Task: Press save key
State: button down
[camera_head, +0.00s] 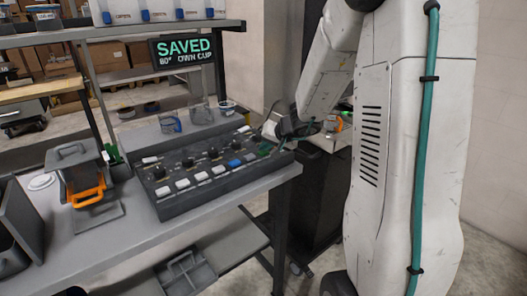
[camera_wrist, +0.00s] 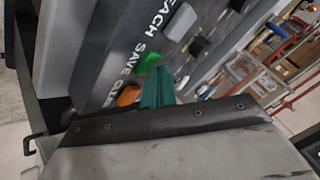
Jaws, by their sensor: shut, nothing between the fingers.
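The key panel (camera_head: 176,207) is a dark sloped box on the grey bench. In the wrist view its face shows the printed words TEACH, SAVE and CLEAR. A green key (camera_wrist: 148,60) sits beside the word SAVE, and an orange key (camera_wrist: 128,95) sits beside CLEAR. My gripper (camera_wrist: 158,78) is shut and empty, its teal fingertips right by the green key. I cannot tell whether they touch it. In the head view my gripper (camera_head: 266,149) is at the panel's right end and hides the keys there. The display (camera_head: 186,49) above reads SAVED, with "80", partly unclear, and "OWN CUP" below.
A grey dispenser with an orange handle (camera_head: 88,194) stands left of the panel. Small cups (camera_head: 170,124) stand behind the panel. A grey divided tray (camera_head: 187,272) is on the lower shelf. Clear bins (camera_head: 162,10) line the upper shelf.

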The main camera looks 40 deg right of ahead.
aim_at(266, 153)
jog(key=shift+r, duration=0.85)
jog(key=shift+r, duration=0.1)
jog(key=shift+r, duration=2.4)
